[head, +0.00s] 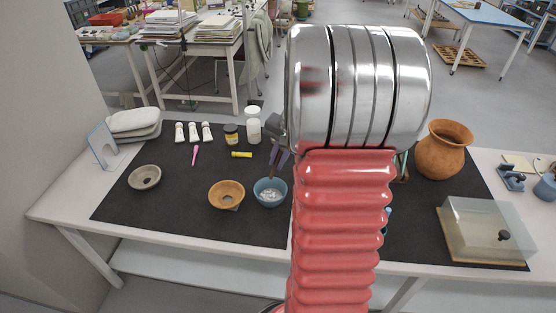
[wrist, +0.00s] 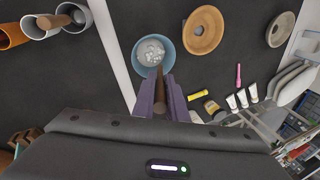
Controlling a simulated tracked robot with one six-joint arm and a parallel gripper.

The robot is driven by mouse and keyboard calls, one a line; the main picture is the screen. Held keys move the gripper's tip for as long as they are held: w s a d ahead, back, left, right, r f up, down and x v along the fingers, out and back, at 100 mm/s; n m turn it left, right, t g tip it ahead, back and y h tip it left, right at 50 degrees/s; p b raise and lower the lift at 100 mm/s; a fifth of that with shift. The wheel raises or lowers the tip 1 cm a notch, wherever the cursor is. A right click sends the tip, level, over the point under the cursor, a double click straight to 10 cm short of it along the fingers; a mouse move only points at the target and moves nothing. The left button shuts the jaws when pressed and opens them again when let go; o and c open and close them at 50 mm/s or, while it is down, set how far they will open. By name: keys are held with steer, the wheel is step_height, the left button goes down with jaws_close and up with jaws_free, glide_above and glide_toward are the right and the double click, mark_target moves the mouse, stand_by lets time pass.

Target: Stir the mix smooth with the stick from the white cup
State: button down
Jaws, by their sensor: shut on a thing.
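My gripper (wrist: 158,92) is shut on a brown stick (wrist: 160,76), between its purple fingers. In the wrist view the stick's far end reaches over the near side of the blue bowl (wrist: 138,44), at the grey-white lumpy mix (wrist: 150,50). I cannot tell how deep the tip is. In the head view my gripper (head: 279,160) is above the blue bowl (head: 262,200), and the mix (head: 269,194) shows inside. A white cup (wrist: 34,30) stands at the wrist view's top left, with brown ends near it. My arm hides that area in the head view.
White tubes (head: 193,133), jars (head: 253,128) and a yellow tube (head: 241,155) stand or lie behind. A terracotta pot (head: 441,158) and a clear-lidded box (head: 487,233) are right.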

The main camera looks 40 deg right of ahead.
steer(key=shift+s+f, duration=0.1)
steer(key=shift+f, duration=0.05)
stand_by(0.3)
step_height(320, 180, down, 10)
stand_by(1.6)
steer(key=shift+d, duration=0.1)
stand_by(0.4)
